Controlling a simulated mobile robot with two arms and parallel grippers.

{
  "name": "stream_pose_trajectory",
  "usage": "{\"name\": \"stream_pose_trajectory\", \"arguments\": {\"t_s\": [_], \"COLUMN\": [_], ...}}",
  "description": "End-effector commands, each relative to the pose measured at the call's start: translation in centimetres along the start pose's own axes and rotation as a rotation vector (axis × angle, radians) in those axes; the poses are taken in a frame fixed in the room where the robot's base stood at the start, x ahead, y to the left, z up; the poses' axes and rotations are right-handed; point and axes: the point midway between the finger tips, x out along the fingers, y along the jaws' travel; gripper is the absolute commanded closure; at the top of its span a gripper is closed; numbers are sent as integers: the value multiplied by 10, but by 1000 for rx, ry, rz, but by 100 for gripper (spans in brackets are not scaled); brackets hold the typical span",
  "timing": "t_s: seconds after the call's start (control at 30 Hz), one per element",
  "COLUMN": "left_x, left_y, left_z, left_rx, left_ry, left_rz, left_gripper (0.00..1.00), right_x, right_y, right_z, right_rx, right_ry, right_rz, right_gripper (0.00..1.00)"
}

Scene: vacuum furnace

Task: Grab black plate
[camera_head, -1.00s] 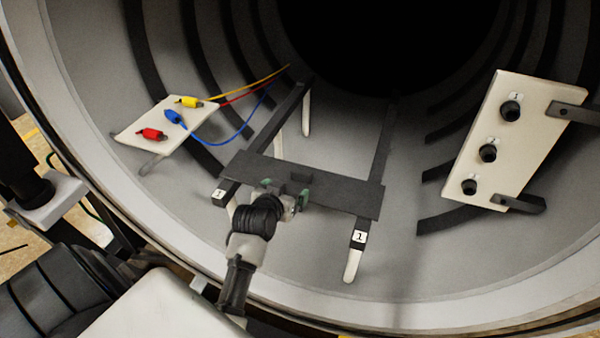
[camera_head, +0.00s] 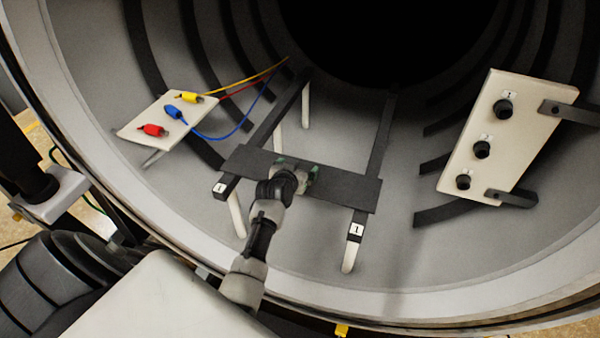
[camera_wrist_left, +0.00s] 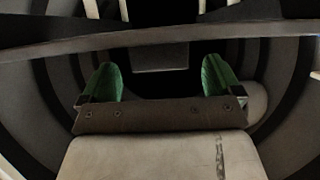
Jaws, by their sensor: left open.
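The black plate (camera_head: 348,189) is a long flat dark board lying across two dark rails inside the furnace. My left gripper (camera_head: 297,171) is at the middle of the plate and hides the small raised block there. Its green-tipped fingers are spread. In the left wrist view the fingers (camera_wrist_left: 162,78) stand well apart. A dark band, apparently the plate's edge (camera_wrist_left: 60,46), crosses above them. I cannot tell whether the fingers touch the plate or stand around the block. My right gripper is not in view.
A white panel (camera_head: 160,118) with yellow, blue and red plugs (camera_head: 153,130) and cables is at left. A white panel with black knobs (camera_head: 500,140) is at right. The rails (camera_head: 379,140) stand on white legs. The round furnace rim (camera_head: 400,315) curves in front.

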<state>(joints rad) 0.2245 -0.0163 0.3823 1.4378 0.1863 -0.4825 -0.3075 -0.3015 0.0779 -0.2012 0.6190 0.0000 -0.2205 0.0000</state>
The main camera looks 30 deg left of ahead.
Motion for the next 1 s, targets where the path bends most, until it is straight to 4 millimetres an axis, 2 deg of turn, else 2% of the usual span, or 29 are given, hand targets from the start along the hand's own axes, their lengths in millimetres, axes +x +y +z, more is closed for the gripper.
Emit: {"name": "stream_pose_trajectory", "arguments": {"t_s": [0.33,0.9,1.0], "left_x": [6,6,6], "left_y": [0,0,0], "left_z": [0,0,-4], "left_rx": [1,0,0], "left_ry": [0,0,9], "left_rz": [0,0,-1], "left_gripper": [6,94,95], "right_x": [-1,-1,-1], "right_y": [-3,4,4], "right_z": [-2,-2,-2], "right_rx": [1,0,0], "right_ry": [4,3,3], "right_rz": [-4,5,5], "right_gripper": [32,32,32]}}
